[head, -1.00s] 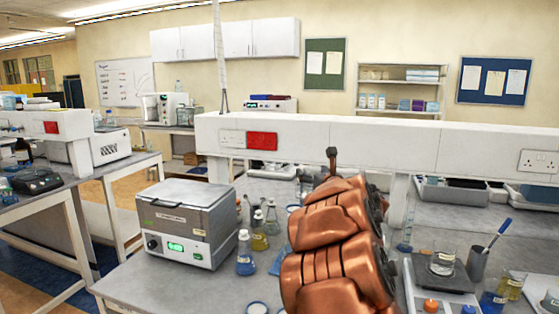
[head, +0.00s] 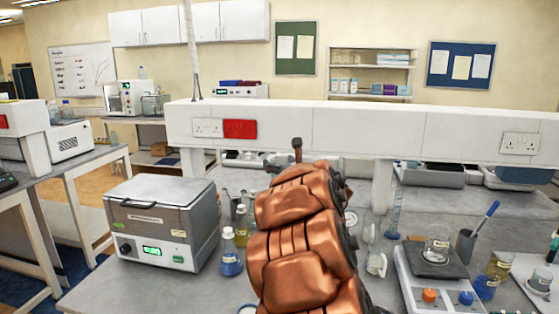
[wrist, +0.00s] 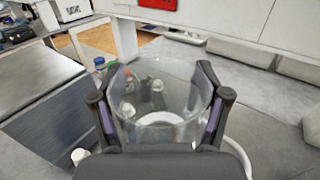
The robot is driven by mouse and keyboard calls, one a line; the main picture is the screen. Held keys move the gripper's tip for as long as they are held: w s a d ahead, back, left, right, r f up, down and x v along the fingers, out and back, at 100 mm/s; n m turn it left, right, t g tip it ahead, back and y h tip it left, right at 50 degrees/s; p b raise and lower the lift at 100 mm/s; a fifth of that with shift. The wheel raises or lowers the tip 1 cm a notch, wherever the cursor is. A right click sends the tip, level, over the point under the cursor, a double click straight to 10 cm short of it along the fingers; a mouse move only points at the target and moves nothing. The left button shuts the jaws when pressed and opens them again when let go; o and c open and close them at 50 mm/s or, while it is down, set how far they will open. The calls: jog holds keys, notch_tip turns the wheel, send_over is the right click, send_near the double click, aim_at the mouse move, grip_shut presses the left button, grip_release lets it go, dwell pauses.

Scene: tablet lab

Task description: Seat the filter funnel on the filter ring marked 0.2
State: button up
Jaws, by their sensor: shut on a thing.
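In the wrist view my gripper (wrist: 160,108) is shut on a clear, wide cylindrical vessel, the filter funnel (wrist: 180,75), with a finger on each side of it. A pale ring shows through its lower part; I cannot tell whether it belongs to the funnel or lies beyond it. A curved white band (wrist: 240,152), partly hidden by my gripper, shows at its lower right. In the head view my copper-coloured arm hides the gripper and funnel. Small round pieces (head: 350,217) show on the bench to the right of the arm. I cannot read any 0.2 mark.
A grey lidded water bath (head: 160,222) stands left of my arm, with flasks (head: 231,254) beside it. A hotplate-like device (head: 440,285) with orange and blue knobs, a pen holder (head: 465,246) and bottles stand at the right. A white service rail (head: 370,132) crosses behind the bench.

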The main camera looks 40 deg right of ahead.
jog(key=shift+f+b, duration=0.3)
jog(key=shift+f, duration=0.65)
jog(key=shift+f+b, duration=0.7)
jog(key=shift+b, duration=0.3)
jog(key=shift+a+b, duration=0.15)
jog(key=shift+b, duration=0.5)
jog(key=shift+s+f+b, duration=0.1)
jog(key=shift+f+b, duration=0.35)
jog(key=shift+b, duration=0.75)
dwell(0.9)
dwell(0.4)
jog(key=o, duration=1.1)
jog(key=shift+o, duration=0.2)
